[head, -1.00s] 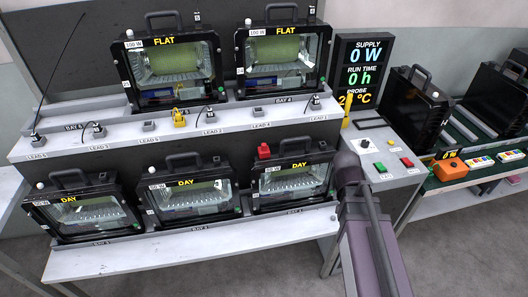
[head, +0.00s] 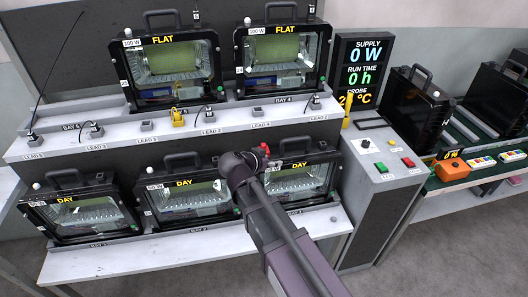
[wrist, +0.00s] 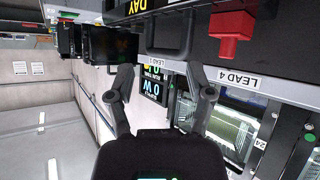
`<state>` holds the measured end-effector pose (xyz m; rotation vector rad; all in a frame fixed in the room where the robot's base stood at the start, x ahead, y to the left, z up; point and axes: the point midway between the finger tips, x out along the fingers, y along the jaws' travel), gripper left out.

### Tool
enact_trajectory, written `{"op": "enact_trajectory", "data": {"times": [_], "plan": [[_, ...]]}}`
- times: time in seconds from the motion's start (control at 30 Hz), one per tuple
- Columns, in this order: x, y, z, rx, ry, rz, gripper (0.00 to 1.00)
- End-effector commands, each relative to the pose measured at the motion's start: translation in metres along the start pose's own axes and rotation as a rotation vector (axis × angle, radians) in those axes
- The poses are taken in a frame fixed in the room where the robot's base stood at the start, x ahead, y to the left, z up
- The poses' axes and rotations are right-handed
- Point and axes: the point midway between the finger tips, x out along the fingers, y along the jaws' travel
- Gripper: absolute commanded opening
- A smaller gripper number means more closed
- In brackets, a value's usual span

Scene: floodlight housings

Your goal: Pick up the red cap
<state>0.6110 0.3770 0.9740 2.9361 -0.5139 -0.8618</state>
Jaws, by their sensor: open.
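The red cap (head: 264,149) sits on the top edge of the lower right floodlight housing (head: 318,160), partly covered by my arm in the head view. In the wrist view the red cap (wrist: 232,33) shows at the upper right, on a dark housing beside the LEAD 4 label. My gripper (wrist: 161,80) is open and empty, its two fingers spread apart. The cap lies outside the fingers, to their upper right in that view. In the head view my wrist is just left of the cap and hides the fingers.
Two FLAT housings (head: 175,68) stand on the upper shelf, with lead plugs and a yellow cap (head: 178,117) along its front. Other DAY housings (head: 82,213) stand below. A supply console (head: 385,160) is at the right. A black carrying handle (wrist: 175,35) is close to my fingers.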

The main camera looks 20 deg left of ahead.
Motion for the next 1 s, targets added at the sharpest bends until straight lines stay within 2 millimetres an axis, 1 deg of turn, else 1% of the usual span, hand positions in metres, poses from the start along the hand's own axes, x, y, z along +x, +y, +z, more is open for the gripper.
{"op": "enact_trajectory", "data": {"times": [0.03,0.1,0.2,0.3,0.47,0.73,0.87,1.0], "plan": [[-0.011,-0.017,0.001,0.01,0.032,-0.024,0.68],[-0.025,-0.032,0.001,0.03,0.071,-0.051,0.68],[-0.041,-0.049,0.002,0.052,0.115,-0.084,0.68],[-0.052,-0.061,0.002,0.069,0.143,-0.109,0.68],[-0.06,-0.068,0.002,0.081,0.162,-0.125,0.68],[-0.061,-0.068,0.002,0.082,0.163,-0.126,0.68],[-0.059,-0.068,0.002,0.081,0.163,-0.126,0.68],[-0.051,-0.07,0.002,0.081,0.163,-0.125,0.68]]}}
